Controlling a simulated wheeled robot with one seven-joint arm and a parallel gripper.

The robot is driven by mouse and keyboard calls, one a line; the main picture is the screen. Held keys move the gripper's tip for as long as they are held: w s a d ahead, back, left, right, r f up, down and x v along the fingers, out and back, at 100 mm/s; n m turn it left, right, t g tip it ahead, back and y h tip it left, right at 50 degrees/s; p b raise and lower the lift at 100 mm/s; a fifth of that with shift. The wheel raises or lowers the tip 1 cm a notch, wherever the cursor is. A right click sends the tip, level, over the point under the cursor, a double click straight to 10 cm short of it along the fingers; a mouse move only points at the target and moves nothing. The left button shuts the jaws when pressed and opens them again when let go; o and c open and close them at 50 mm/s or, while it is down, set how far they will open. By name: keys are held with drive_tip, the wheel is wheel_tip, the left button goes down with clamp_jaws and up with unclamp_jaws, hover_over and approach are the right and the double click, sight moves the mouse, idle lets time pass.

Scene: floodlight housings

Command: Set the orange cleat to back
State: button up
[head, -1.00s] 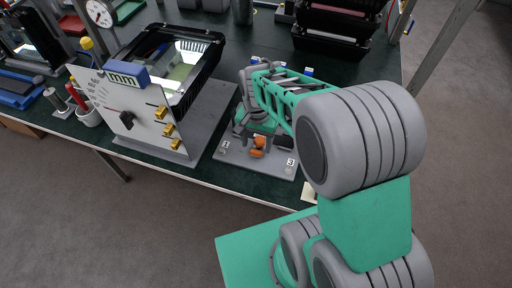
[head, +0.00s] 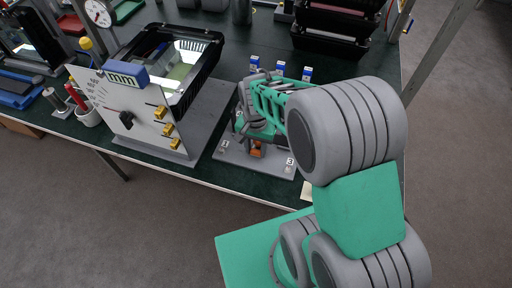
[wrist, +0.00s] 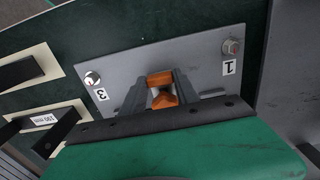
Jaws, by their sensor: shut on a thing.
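The orange cleat (wrist: 162,89) stands on a grey plate (wrist: 197,62) between the marks 1 and 3. In the wrist view my gripper (wrist: 162,90) has its two grey fingers on either side of the cleat, shut on it. In the head view the cleat (head: 257,149) is a small orange patch just below my gripper (head: 257,137), partly hidden by the fingers. The plate (head: 226,151) lies near the front edge of the dark green table. The cleat's lower part and its pivot are hidden.
Several blue-labelled blocks (head: 280,68) stand behind my gripper.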

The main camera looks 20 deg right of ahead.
clamp_jaws()
